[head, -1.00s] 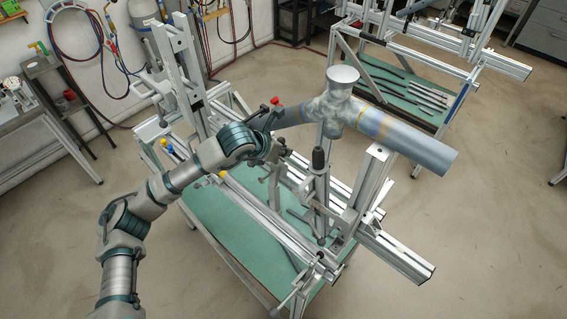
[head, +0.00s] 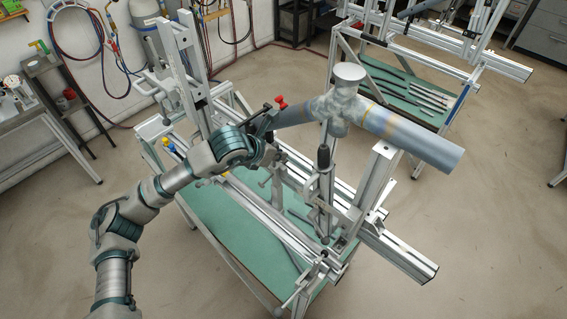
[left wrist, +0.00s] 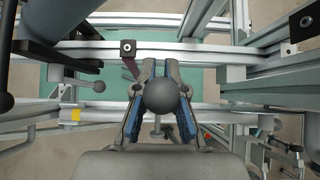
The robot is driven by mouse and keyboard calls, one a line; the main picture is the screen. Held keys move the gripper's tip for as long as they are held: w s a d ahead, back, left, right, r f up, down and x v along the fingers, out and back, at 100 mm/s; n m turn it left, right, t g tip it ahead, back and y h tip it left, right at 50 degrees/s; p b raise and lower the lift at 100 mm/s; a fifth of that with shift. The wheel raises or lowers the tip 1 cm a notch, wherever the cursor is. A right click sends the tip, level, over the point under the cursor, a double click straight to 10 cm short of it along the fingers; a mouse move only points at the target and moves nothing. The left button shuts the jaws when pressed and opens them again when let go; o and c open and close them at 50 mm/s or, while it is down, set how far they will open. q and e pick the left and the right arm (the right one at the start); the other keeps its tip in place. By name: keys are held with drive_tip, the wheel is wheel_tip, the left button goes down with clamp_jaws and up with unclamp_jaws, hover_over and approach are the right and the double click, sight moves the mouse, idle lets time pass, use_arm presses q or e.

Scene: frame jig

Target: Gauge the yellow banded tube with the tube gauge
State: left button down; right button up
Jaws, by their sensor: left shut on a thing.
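A blue-grey tube (head: 425,145) with a faint yellowish band lies across the top of the frame jig, and a branched joint with a flared round cup (head: 349,75) sits at its middle. My left gripper (head: 272,155) is beside the jig, below and left of the tube. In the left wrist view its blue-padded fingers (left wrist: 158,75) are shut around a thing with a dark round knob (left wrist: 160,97). The knob hides the rest of it, so I cannot tell whether it is the tube gauge. My right gripper is not in view.
The jig's aluminium rails (head: 395,252) and uprights (head: 375,180) stand close around my left gripper. A green bench top (head: 225,212) lies below. A red-knobbed part (head: 282,102) is just above the gripper.

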sight(273, 163)
use_arm(q)
drive_tip(key=shift+a+r, duration=0.1)
drive_tip(key=shift+r, duration=0.05)
drive_tip(key=shift+s+a+b, duration=0.25)
drive_tip(key=shift+b, duration=0.1)
drive_tip(key=shift+s+a, duration=0.1)
drive_tip(key=shift+s, duration=0.1)
drive_tip(key=shift+s+a, duration=0.2)
drive_tip(key=shift+a, duration=0.1)
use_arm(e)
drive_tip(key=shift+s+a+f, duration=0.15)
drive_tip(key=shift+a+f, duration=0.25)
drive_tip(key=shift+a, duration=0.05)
use_arm(q)
drive_tip(key=shift+s+a, duration=0.1)
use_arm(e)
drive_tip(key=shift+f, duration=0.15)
use_arm(q)
drive_tip(key=shift+s+a+f+b, duration=0.2)
drive_tip(key=shift+s+a+b, duration=0.45)
drive_tip(key=shift+s+b, duration=0.05)
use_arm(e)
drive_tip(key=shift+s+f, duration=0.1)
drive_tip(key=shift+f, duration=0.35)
use_arm(q)
drive_tip(key=shift+a+f, duration=0.1)
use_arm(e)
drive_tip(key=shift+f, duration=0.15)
